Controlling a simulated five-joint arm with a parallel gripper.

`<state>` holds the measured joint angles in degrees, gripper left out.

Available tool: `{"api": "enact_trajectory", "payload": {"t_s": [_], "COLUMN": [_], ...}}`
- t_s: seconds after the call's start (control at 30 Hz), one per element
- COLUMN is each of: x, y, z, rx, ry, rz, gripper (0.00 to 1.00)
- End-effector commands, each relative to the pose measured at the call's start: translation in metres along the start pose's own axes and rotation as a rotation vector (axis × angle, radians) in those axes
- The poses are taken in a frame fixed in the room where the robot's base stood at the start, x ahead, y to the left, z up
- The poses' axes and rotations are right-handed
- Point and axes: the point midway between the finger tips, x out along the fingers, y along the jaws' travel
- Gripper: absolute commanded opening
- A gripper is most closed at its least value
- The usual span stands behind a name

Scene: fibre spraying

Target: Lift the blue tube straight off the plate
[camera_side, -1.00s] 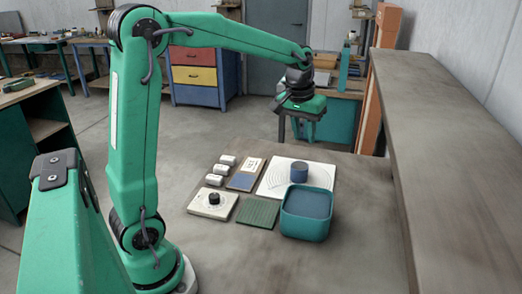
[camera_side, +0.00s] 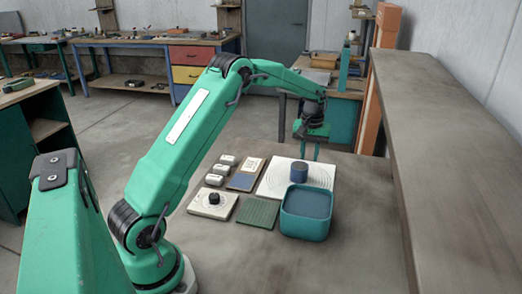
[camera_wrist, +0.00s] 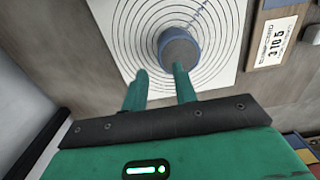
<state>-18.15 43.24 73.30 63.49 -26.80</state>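The blue tube (camera_side: 299,172) stands upright on the white plate (camera_side: 272,184) marked with rings. In the wrist view the tube (camera_wrist: 180,48) stands at the rings' centre, and the plate (camera_wrist: 127,12) fills the upper middle. My gripper (camera_side: 309,154) hangs above the table by the plate's far side, its two fingers pointing down. In the wrist view my gripper (camera_wrist: 160,70) is open with nothing between the fingers. The tube appears just beyond the right fingertip, not between the fingers. The tube's lower side is partly hidden by its top in that view.
A teal bin (camera_side: 305,229) with a blue inside stands close in front of the plate. A dial box (camera_side: 213,204), a green ribbed mat (camera_side: 258,212), a labelled card (camera_side: 247,173) and several small white blocks lie to the left. A raised ledge (camera_side: 440,150) runs along the right.

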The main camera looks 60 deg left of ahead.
Motion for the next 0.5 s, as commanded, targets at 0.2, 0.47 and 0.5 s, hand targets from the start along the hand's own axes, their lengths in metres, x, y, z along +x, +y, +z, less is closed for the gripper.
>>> {"api": "enact_trajectory", "payload": {"t_s": [0.2, 0.47, 0.5], "x": [0.001, 0.015, 0.018], "y": [0.0, 0.0, 0.0], "z": [-0.001, 0.0, 0.0], "rx": [-0.002, -0.001, -0.001], "ry": [0.0, -0.001, -0.002], "rz": [0.0, -0.001, -0.001], "gripper": [0.28, 0.28, 0.28]}}
